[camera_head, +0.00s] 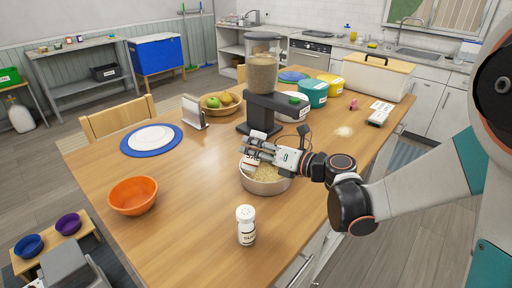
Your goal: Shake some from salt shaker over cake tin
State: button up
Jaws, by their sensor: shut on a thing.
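A white shaker (246,227) with a white cap and a dark-lettered label stands upright on the table in front of the tin. I cannot tell from the labels which of the two is the salt shaker.
A feeder with a clear hopper (262,72) stands behind the tin. An orange bowl (133,196) and a white plate on a blue mat (126,149) are at left. A fruit bowl (215,110) is behind.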

aim_at(255, 159)
jog(key=shift+s+a+f+m+b, duration=0.15)
jog(key=shift+f+m+b, duration=0.1)
jog(key=shift+f+m, duration=0.4)
jog(key=shift+s+d+f+m+b, duration=0.1)
jog(key=shift+f+m+b, duration=0.1)
jog(key=shift+f+m, duration=0.45)
jog(key=shift+s+a+f+m+g, duration=0.15)
jog(key=shift+f+m+g, duration=0.4)
jog(key=shift+m, duration=0.45)
jog(key=m, duration=0.1)
jog(key=f+m+g, duration=0.1)
jog(key=m, duration=0.1)
jog(key=shift+f, duration=0.1)
jog(key=r+m, duration=0.1)
jog(key=m, duration=0.1)
jog(key=shift+r+m+g+y, duration=0.2)
jog(key=shift+m+g+y, duration=0.1)
jog(key=shift+g, duration=0.05)
jog(key=shift+w+d+r+m+g, duration=0.25)
jog(key=shift+w+r+m+g, duration=0.1)
jog(key=shift+m, duration=0.55)
